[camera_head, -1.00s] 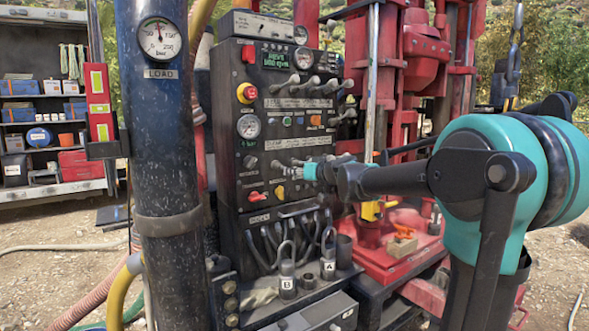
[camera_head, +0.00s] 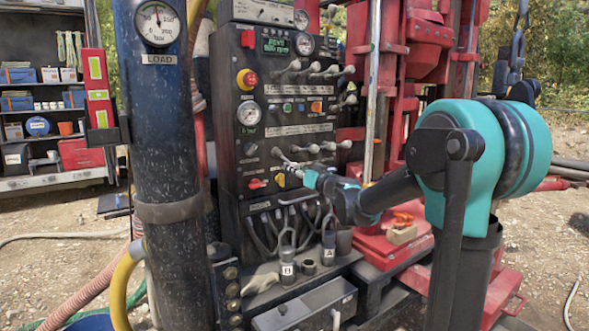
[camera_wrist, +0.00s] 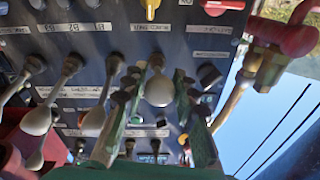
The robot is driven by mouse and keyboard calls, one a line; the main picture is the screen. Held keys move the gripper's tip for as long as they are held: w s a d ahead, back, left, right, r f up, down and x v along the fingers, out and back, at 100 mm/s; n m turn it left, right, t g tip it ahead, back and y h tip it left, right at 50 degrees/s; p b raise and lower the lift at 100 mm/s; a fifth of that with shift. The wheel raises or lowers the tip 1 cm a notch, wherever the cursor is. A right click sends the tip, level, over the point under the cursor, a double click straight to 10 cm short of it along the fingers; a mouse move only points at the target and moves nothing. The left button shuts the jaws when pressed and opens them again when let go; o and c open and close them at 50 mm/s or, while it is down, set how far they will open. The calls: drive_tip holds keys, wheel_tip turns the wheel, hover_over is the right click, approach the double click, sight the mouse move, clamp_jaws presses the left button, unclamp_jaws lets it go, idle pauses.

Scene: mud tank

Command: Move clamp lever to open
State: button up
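The black control panel (camera_head: 285,120) carries a lower row of metal levers with round knobs. In the wrist view, which looks upside down, one pale-knobbed lever (camera_wrist: 158,92) stands between the two green fingers of my gripper (camera_wrist: 161,80). The fingers are apart, one on each side of the knob, with narrow gaps; I cannot tell whether either touches it. In the head view my gripper (camera_head: 297,167) is at the left end of the lower row, partly hiding levers there. The labels are too blurred to tell which lever is the clamp lever.
Neighbouring levers (camera_wrist: 36,120) stand close to one side of my gripper in the wrist view. A red switch (camera_head: 257,184) and yellow switch (camera_head: 280,180) lie just below it. The dark blue column (camera_head: 160,120) stands left of the panel, red rig parts (camera_head: 425,60) right.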

drive_tip(key=o, duration=0.3)
drive_tip(key=v, duration=1.2)
